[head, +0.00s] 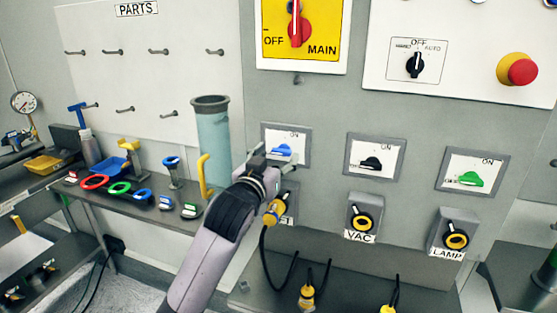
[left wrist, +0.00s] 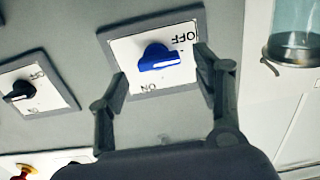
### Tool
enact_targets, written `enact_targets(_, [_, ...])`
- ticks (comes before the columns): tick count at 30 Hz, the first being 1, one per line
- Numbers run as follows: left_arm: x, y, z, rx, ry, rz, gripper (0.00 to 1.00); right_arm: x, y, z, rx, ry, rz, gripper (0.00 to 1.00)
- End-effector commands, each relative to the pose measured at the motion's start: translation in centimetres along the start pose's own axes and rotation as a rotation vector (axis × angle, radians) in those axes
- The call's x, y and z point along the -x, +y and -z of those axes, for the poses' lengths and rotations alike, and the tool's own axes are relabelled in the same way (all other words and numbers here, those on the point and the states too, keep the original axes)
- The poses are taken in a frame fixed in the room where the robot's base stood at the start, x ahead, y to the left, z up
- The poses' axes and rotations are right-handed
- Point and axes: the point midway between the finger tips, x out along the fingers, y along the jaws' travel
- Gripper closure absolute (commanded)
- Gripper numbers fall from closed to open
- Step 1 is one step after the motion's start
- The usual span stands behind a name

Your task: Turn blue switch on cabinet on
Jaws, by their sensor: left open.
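The blue switch (head: 282,150) sits on a white plate in a grey frame on the cabinet. In the left wrist view, upside down, the blue switch (left wrist: 158,58) lies mostly sideways. Its white-marked end points right, on the side of the OFF label (left wrist: 180,38); the ON label (left wrist: 150,86) is at the plate's lower edge. My left gripper (head: 268,160) is in front of the lower left of this plate. In the left wrist view my left gripper (left wrist: 162,72) is open, its fingers on either side of the switch. Contact cannot be told. My right gripper is in neither view.
A black switch (head: 371,162) and a green switch (head: 471,179) are to the right. Below are a yellow plug (head: 275,210) with a hanging cable and the VAC socket (head: 362,218). A clear cylinder (head: 214,145) stands left of the gripper, near a shelf of parts.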

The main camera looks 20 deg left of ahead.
Motion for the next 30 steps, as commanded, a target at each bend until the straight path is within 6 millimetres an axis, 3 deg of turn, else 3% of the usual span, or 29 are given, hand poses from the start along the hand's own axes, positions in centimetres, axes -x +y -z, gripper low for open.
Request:
enact_targets(6, [-1.7, 0.0, -0.1, 0.000, -0.001, -0.001, 0.40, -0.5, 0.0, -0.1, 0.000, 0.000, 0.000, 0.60])
enact_targets(15, [-1.9, 0.0, 0.0, 0.000, -0.001, -0.001, 0.40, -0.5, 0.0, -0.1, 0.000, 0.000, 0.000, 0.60])
enact_targets(30, [-1.9, 0.0, 0.0, 0.000, -0.001, 0.000, 0.73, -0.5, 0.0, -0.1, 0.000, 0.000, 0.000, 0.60])
